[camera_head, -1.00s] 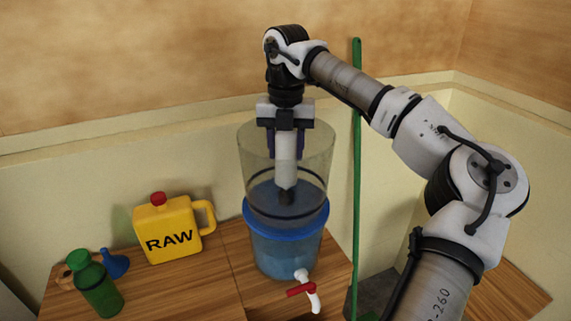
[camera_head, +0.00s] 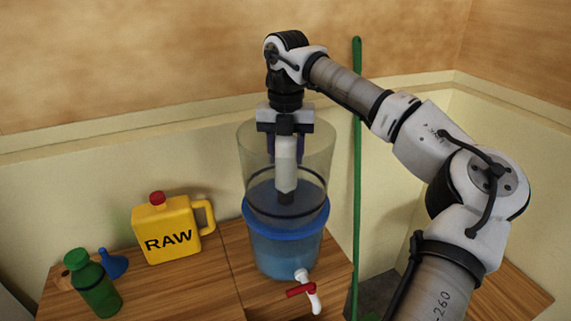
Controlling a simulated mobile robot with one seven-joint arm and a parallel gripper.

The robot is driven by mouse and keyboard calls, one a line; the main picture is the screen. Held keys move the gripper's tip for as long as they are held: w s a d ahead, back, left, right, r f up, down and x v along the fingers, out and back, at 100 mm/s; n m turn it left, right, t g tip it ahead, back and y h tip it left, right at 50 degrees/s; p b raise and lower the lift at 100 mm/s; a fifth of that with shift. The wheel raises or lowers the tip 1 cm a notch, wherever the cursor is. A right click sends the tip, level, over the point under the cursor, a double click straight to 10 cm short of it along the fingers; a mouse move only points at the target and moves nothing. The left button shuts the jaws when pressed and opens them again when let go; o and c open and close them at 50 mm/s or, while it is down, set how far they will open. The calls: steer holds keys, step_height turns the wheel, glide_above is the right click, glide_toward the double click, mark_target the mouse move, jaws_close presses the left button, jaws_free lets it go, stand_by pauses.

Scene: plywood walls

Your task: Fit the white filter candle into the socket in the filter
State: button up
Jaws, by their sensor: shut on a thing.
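The filter (camera_head: 283,232) stands on the wooden counter, with a clear upper chamber, a blue rim, a bluish lower container and a tap (camera_head: 304,289) with a red handle. My gripper (camera_head: 286,142) points down inside the top of the clear chamber. It is shut on the white filter candle (camera_head: 286,166), which hangs upright with its dark lower end down inside the chamber. That end is near the dark blue chamber floor. The socket cannot be made out, and I cannot tell whether the candle's end touches it.
A yellow RAW jug (camera_head: 168,232) with a red cap, a green bottle (camera_head: 93,284) and a blue funnel (camera_head: 113,263) stand to the left on the counter (camera_head: 205,284). A green pole (camera_head: 357,170) stands right of the filter. Walls are behind.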

steer(key=shift+f+b, duration=0.7)
steer(key=shift+f, duration=0.45)
stand_by(0.4)
steer(key=o, duration=1.2)
